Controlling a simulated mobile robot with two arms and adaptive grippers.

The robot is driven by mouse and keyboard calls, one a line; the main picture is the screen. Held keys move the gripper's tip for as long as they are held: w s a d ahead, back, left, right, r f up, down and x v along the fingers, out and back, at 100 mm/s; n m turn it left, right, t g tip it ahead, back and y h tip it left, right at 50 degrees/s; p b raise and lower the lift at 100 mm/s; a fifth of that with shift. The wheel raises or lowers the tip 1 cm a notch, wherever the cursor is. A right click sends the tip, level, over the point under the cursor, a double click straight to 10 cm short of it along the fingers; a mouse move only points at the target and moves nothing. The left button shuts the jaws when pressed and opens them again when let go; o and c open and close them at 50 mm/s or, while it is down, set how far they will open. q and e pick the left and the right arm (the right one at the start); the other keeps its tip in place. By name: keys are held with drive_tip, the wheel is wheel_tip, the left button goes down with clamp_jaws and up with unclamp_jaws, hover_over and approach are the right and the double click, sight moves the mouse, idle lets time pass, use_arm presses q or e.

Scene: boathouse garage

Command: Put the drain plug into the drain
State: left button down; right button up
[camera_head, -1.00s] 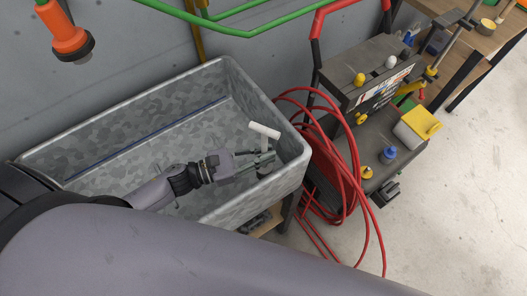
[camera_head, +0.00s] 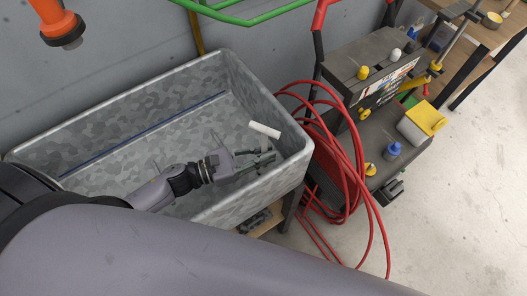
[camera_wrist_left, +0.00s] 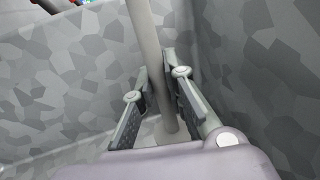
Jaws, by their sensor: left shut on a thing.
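The drain plug (camera_head: 264,130) shows in the head view as a pale T-bar handle above the right end of a camouflage-grey basin (camera_head: 228,212). In the left wrist view its pale stem (camera_wrist_left: 147,40) runs down between my fingers to a wider round base (camera_wrist_left: 168,132). My left gripper (camera_head: 265,160), also in the left wrist view (camera_wrist_left: 158,80), reaches into the basin and is shut on the stem. Whether the base touches the basin floor I cannot tell. The drain hole cannot be made out. My right gripper is not in view.
The basin's right and far walls stand close to the gripper. Coiled red cables (camera_head: 350,170) hang just outside the right end, beside a dark battery cart (camera_head: 370,148). An orange fitting (camera_head: 55,20) hangs at the upper left. The basin's left part looks mostly clear.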

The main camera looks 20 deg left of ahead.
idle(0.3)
use_arm(q)
drive_tip(key=shift+f+b, duration=0.2)
drive_tip(key=shift+b, duration=0.1)
drive_tip(key=c, duration=1.6)
unclamp_jaws()
drive_tip(key=shift+o, duration=0.2)
drive_tip(key=shift+a+f, duration=0.1)
drive_tip(key=v, duration=1.1)
drive_tip(key=shift+s+a, duration=0.25)
drive_tip(key=shift+s, duration=0.1)
